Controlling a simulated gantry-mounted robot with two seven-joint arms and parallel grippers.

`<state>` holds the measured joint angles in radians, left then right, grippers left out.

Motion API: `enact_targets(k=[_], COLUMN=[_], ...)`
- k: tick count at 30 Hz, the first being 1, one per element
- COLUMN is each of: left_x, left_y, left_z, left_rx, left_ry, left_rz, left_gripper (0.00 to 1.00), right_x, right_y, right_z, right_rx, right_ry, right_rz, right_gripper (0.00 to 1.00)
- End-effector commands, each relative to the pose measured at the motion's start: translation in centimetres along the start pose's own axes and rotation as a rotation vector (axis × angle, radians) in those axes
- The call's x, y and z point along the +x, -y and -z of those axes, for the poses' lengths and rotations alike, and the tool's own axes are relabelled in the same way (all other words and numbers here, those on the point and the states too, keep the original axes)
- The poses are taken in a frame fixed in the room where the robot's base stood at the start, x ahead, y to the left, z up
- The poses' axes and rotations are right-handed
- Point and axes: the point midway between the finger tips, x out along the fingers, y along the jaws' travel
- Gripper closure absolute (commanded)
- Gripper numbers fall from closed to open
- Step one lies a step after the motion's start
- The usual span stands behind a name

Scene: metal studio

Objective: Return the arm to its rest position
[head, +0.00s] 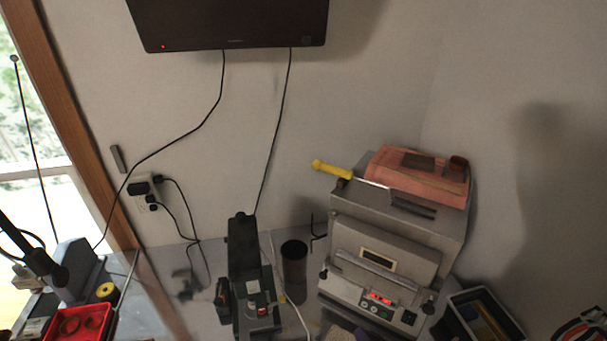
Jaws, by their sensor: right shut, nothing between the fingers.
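I cannot make out my left gripper or my right gripper in the head view. No arm link of mine can be told with certainty either. A rest position is not marked by anything in this view.
A grey machine (385,262) with a lit red display stands right of centre, a yellow-handled tool (332,170) and a reddish case (415,178) on top. A dark upright device (245,255) and dark cylinder (294,270) stand left of it. A red tray (62,316) sits lower left. A screen (230,22) hangs above.

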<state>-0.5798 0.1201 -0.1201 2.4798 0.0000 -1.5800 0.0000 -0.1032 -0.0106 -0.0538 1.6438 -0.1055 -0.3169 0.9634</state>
Motion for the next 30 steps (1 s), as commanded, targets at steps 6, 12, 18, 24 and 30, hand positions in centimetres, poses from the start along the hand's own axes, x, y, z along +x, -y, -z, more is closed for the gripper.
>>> enact_targets(k=[6, 12, 18, 24, 30], left_x=[-2.4, -3.9, -4.7, -4.9, -4.9], left_y=[0.1, 0.1, 0.2, 0.2, 0.2], left_z=[0.8, 1.2, 1.5, 1.6, 1.6], left_rx=[0.0, 0.0, 0.0, 0.0, 0.0], left_ry=[0.0, 0.0, 0.0, 0.0, 0.0], left_rz=[0.0, 0.0, 0.0, 0.0, 0.0], left_gripper=[1.0, 1.0, 1.0, 1.0, 1.0], right_x=[-9.5, -19.8, -27.4, -30.3, -30.4], right_y=[-0.9, -0.7, 0.3, 0.6, 0.6], right_z=[-0.4, -0.9, -1.1, -1.1, -1.1], right_rx=[-0.381, -0.69, -0.872, -0.935, -0.939], right_ry=[0.22, 0.505, 0.733, 0.826, 0.832], right_rz=[-0.257, -0.413, -0.465, -0.472, -0.473], right_gripper=[1.0, 1.0, 1.0, 1.0, 1.0])
